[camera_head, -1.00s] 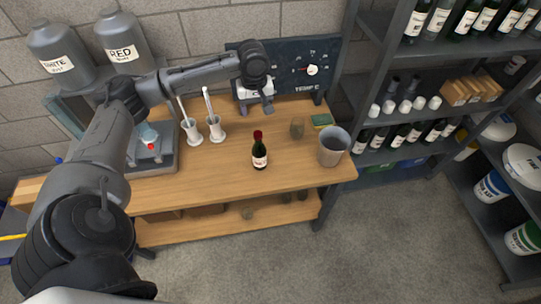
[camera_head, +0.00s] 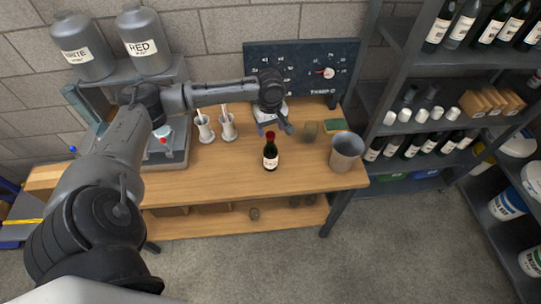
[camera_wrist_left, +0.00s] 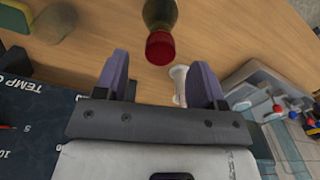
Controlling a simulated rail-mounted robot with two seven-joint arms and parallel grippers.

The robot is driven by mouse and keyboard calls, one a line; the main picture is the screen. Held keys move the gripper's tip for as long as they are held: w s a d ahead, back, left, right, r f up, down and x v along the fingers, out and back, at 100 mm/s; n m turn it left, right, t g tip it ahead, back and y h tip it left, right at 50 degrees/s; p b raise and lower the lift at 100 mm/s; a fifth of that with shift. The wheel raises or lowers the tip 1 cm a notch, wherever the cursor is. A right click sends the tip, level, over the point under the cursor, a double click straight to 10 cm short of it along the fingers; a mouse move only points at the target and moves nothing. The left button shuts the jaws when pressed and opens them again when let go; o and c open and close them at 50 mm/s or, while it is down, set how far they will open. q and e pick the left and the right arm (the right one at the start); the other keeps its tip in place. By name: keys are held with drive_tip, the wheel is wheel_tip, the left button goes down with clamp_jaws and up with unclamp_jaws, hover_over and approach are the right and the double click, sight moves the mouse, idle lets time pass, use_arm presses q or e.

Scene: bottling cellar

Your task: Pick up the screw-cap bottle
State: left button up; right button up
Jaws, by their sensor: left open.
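The screw-cap bottle (camera_head: 270,157) is dark with a white label and red cap, upright on the wooden bench. My left gripper (camera_head: 275,127) is open and empty, just behind and above the bottle in the head view. In the left wrist view, the bottle's red cap (camera_wrist_left: 160,47) shows just beyond and between the purple-grey fingers of the gripper (camera_wrist_left: 162,76). The bottle's lower part is cut off by that picture's upper edge. My right gripper is not in view.
A grey bucket (camera_head: 346,152), a brownish glass (camera_head: 311,130) and a green-yellow sponge (camera_head: 334,125) stand to the bottle's right. Two white holders (camera_head: 228,132) (camera_head: 205,133) stand to its left. A dark temperature board (camera_head: 300,70) is behind. Bench wood in front is clear.

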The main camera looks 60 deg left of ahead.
sight(271, 134)
use_arm(q)
drive_tip(key=shift+d+f+b, duration=0.1)
drive_tip(key=shift+f+b, duration=0.25)
drive_tip(key=shift+f, duration=2.3)
clamp_jaws()
drive_tip(key=shift+r, duration=0.1)
